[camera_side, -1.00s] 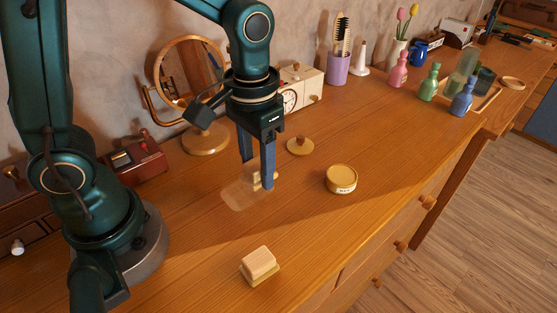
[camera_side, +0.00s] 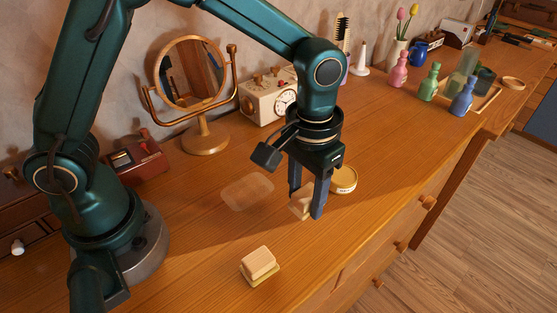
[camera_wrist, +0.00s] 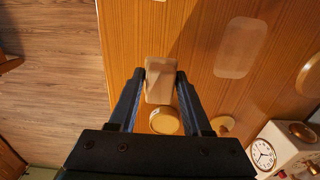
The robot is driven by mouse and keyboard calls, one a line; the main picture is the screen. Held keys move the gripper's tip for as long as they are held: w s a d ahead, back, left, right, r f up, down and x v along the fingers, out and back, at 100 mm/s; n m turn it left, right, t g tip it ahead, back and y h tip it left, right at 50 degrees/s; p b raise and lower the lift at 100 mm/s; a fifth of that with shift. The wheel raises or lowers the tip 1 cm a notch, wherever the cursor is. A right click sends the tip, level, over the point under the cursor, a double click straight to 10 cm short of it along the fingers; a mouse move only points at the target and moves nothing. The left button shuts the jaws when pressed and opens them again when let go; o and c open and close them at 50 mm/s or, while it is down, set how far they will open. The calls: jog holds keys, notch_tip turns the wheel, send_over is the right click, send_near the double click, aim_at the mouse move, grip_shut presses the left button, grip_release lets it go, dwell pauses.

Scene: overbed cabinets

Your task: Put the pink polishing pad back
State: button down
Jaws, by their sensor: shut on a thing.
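My gripper (camera_side: 306,205) is shut on a pale wooden-backed pad (camera_side: 300,202), with a finger on each side. The held pad also shows between my fingertips in the wrist view (camera_wrist: 160,84), with a slight pinkish-beige tone. Its underside is hidden, so I cannot confirm a pink pad face or tell its exact height over the wood. A second wooden-backed pad (camera_side: 260,264) with a yellowish lower layer lies on the counter at the front. A pale rounded patch (camera_side: 248,191) marks the counter left of my gripper.
A round yellow tin (camera_side: 345,179) is close behind my gripper. A round mirror (camera_side: 192,72), a clock radio (camera_side: 268,97) and a red box (camera_side: 135,160) line the wall. Bottles stand far right. The front counter is mostly clear.

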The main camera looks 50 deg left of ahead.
aim_at(309, 212)
jog(key=shift+d+f, duration=0.45)
jog(key=shift+d, duration=0.1)
jog(key=shift+f, duration=1.9)
jog(key=shift+f, duration=0.1)
jog(key=shift+c, duration=1.7)
grip_release()
